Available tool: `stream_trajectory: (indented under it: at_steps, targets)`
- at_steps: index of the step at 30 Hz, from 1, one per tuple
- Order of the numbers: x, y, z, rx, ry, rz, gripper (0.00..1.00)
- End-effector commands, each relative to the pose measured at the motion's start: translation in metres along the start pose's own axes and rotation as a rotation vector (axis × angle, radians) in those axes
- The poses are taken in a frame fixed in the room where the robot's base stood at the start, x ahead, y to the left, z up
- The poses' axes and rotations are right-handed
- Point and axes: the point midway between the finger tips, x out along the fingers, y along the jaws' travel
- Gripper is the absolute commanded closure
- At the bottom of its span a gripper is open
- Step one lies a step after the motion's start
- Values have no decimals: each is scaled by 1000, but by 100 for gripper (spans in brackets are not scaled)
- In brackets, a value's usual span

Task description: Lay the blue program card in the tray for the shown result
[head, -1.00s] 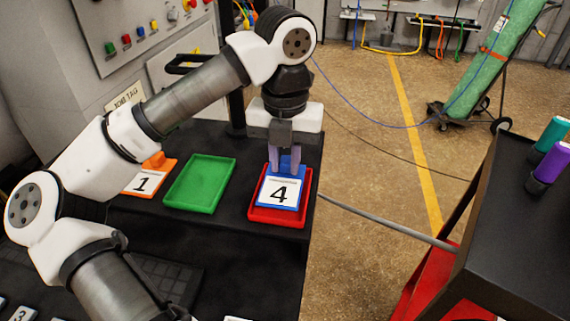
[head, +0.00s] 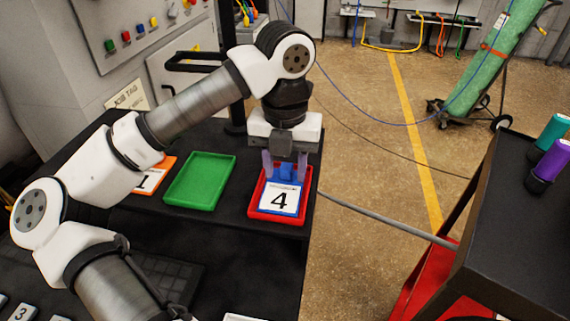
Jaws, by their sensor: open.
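The blue program card (head: 280,198), with a white face marked 4 and a blue grip block on top, lies in the red tray (head: 254,212) at the right end of the black table. My gripper (head: 285,168) is open just above and around the card's grip block, its two fingers apart on either side. The green tray (head: 200,182) is empty, left of the red tray. An orange card (head: 156,174) marked 1 lies farther left, partly hidden by my arm; what it rests on is hidden.
A job tag (head: 130,96) stands by the furnace panel, its smaller text unreadable. Numbered cards (head: 22,312) show at the lower left. A black cart (head: 515,230) with bottles stands right, with floor between it and the table.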

Motion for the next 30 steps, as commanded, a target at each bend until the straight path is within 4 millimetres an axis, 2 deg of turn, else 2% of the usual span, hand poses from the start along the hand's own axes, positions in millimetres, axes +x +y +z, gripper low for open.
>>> stream_trajectory:
  at_steps: [5, 12, 18, 24, 30]
  targets:
    - [-13, 0, 1, -2, -2, 3, 57]
    - [-66, 0, 1, -3, -4, 4, 57]
    - [-101, 0, 0, -3, -2, 3, 57]
    - [-119, 0, 0, -1, 0, 1, 57]
    - [-123, 0, 0, 0, 0, 0, 57]
